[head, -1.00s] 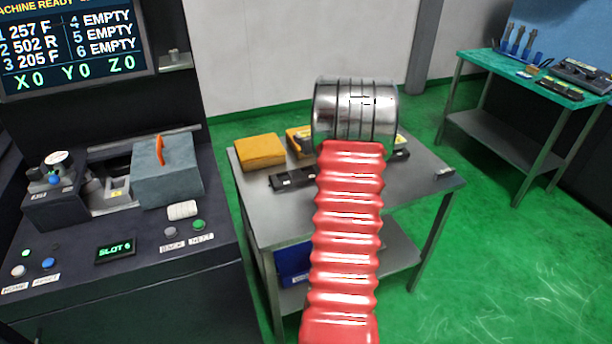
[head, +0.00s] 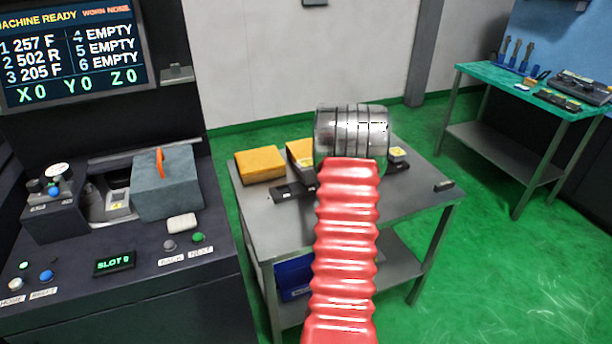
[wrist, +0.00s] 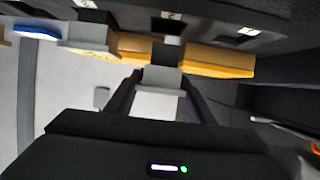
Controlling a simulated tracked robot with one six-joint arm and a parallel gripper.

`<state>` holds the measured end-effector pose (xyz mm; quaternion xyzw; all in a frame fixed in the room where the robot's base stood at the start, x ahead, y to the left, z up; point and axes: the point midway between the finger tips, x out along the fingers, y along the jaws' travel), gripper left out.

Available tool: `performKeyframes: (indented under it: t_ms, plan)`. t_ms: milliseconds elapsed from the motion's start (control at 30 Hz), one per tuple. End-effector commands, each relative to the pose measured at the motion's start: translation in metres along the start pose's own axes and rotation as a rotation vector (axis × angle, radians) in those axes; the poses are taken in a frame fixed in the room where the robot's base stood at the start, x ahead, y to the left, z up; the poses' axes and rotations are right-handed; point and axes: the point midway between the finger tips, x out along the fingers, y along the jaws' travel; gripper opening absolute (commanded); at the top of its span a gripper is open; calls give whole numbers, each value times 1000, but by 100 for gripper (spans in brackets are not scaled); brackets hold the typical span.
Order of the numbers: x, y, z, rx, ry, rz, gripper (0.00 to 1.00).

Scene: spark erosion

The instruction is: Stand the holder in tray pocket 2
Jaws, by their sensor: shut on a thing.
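My gripper (wrist: 160,95) shows in the wrist view, its two dark fingers reaching up the middle. It is shut on a small grey block-like piece, which looks like the holder (wrist: 162,78); its far end is dark and hard to tell from what lies behind. A dark bar with white labels, apparently the tray (wrist: 210,24), runs across the top of the wrist view beyond the holder. The labels are too small to read, so I cannot tell which pocket is nearest. In the head view my red arm hides the gripper and holder; part of the dark tray (head: 290,193) shows on the table.
The metal table (head: 270,225) carries yellow blocks (head: 260,164) at its back left and a small dark piece (head: 444,186) at its right edge. A dark machine console (head: 150,255) stands at left. A green-topped bench (head: 480,70) stands at back right, with green floor between.

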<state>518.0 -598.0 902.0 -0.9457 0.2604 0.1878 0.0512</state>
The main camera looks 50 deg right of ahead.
Motion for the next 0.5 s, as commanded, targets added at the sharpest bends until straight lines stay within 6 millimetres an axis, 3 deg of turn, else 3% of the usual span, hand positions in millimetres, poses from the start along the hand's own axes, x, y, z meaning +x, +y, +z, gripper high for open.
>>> performKeyframes:
  t_ms: [300, 500]
  plan:
    - [13, 0, 31, 1, 0, 0, 17]
    - [14, 0, 33, 0, 2, 0, 17]
